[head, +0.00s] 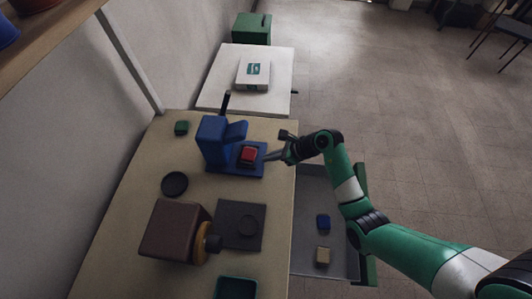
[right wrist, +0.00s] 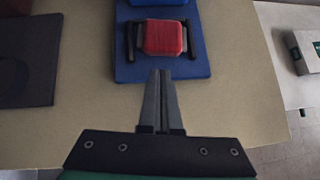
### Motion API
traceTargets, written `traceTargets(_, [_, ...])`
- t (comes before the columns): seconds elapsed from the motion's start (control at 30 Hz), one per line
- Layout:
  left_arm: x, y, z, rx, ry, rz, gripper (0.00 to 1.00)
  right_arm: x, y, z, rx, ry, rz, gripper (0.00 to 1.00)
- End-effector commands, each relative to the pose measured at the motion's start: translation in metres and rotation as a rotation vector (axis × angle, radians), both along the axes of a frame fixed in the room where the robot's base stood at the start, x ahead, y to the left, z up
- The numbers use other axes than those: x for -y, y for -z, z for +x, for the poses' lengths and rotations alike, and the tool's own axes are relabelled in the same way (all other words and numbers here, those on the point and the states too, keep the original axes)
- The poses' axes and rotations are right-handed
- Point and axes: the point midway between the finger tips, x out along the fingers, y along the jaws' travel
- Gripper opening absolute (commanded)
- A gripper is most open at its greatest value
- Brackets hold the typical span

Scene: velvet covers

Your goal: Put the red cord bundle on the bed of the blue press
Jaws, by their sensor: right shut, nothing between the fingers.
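The red cord bundle (head: 248,154) lies on the bed of the blue press (head: 213,138), between two dark side bars. In the right wrist view the bundle (right wrist: 165,38) sits flat on the blue bed (right wrist: 197,63), a little beyond my fingertips. My right gripper (head: 270,157) is shut and empty at the right edge of the press, apart from the bundle. In the right wrist view its closed fingers (right wrist: 160,75) point at the near edge of the bed. My left gripper is not in view.
A brown box-like machine (head: 172,229), a dark plate (head: 229,233), a black round dish (head: 174,184) and a green block (head: 181,128) share the table. An open drawer (head: 312,235) holds a blue block (head: 323,222) and a beige block (head: 323,255). A white table (head: 221,82) stands behind.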

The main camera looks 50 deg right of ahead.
Motion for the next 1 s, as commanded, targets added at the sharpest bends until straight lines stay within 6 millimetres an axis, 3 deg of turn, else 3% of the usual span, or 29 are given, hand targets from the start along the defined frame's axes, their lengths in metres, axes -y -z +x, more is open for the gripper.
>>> traceTargets(0.03, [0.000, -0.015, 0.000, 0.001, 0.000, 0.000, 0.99, 0.001, -0.007, -0.007, -0.004, -0.002, 0.004, 0.00])
traceTargets(0.1, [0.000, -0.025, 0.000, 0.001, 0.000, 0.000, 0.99, 0.006, -0.017, -0.017, 0.001, -0.004, 0.000, 0.00])
traceTargets(0.3, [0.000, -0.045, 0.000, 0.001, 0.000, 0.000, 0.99, 0.022, -0.052, -0.050, 0.001, -0.004, 0.000, 0.00])
traceTargets(0.43, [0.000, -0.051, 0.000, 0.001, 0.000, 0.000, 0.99, 0.028, -0.066, -0.065, 0.001, -0.006, 0.000, 0.00])
traceTargets(1.0, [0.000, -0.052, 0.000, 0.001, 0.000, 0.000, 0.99, 0.028, -0.071, -0.071, 0.000, -0.016, 0.001, 0.00])
